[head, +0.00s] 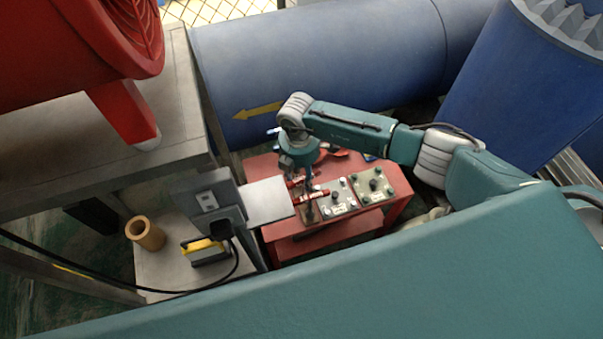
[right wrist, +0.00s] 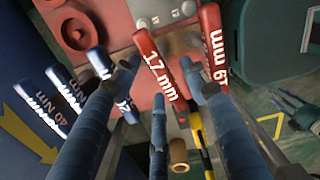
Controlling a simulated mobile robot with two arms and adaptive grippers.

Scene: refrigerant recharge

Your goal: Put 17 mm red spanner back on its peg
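The red 17 mm spanner (right wrist: 158,66) shows its white label in the right wrist view. Its handle lies between the blue fingers of my right gripper (right wrist: 160,72), with visible gaps to the side fingers. The gripper looks open and does not appear closed on it. In the head view my right gripper (head: 307,186) points down over the red cart (head: 388,207), among small red handles; I cannot tell which one is the 17 mm. Another red spanner (right wrist: 213,45), its label partly hidden, lies to the right. I cannot make out the empty peg. My left gripper is not in view.
Blue-handled tools (right wrist: 66,85) lie left of the red spanner, one marked 40 Nm. Panels with knobs (head: 373,185) sit on the cart. A grey box (head: 209,200), a yellow-black device (head: 205,250) and a tan cylinder (head: 146,235) stand left. A large blue pipe (head: 330,60) is behind.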

